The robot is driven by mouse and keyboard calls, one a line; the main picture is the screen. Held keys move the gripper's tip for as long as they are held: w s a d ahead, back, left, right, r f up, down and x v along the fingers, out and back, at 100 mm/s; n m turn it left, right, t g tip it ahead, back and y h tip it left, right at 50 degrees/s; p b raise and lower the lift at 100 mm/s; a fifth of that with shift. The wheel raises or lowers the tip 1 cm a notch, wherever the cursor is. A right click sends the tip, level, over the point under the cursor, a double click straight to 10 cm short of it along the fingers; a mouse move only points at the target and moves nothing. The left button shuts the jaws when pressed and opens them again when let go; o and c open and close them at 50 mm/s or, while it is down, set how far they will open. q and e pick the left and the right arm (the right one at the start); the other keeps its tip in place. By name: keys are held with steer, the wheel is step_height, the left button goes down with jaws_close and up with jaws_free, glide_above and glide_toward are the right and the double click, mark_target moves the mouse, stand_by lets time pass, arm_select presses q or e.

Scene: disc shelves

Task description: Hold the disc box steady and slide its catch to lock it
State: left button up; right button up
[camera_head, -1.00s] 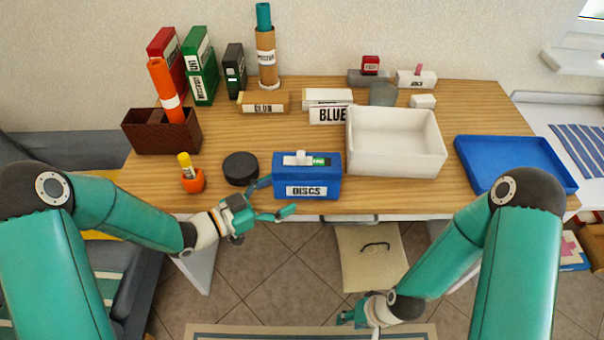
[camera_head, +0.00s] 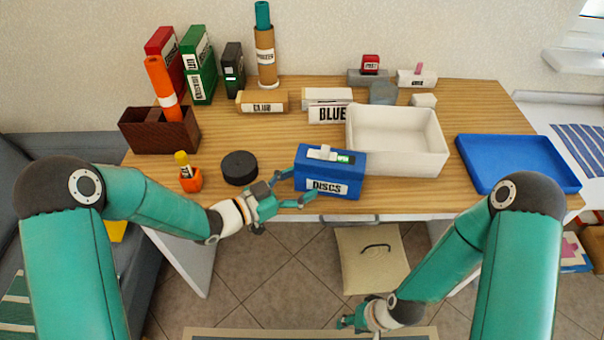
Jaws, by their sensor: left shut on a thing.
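The blue disc box (camera_head: 318,173), labelled DISCS, stands at the table's front edge, turned slightly askew. On its top is a pale strip with a white catch (camera_head: 319,152) toward the left and a green patch (camera_head: 343,159) showing toward the right. My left gripper (camera_head: 293,187) is shut on the box's left end, one finger behind and one near the front lower corner. Exact contact is too small to see. My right gripper (camera_head: 350,321) is low in front of the table, away from the box; its fingers are too small to judge.
A white bin (camera_head: 437,160) stands close at the box's right, with a blue tray (camera_head: 515,165) further right. A black round thing (camera_head: 239,167) and an orange cup (camera_head: 191,182) are at the left. The front edge is close.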

arm_select(q)
jaws_close()
steer(key=shift+o, duration=2)
jaws_free()
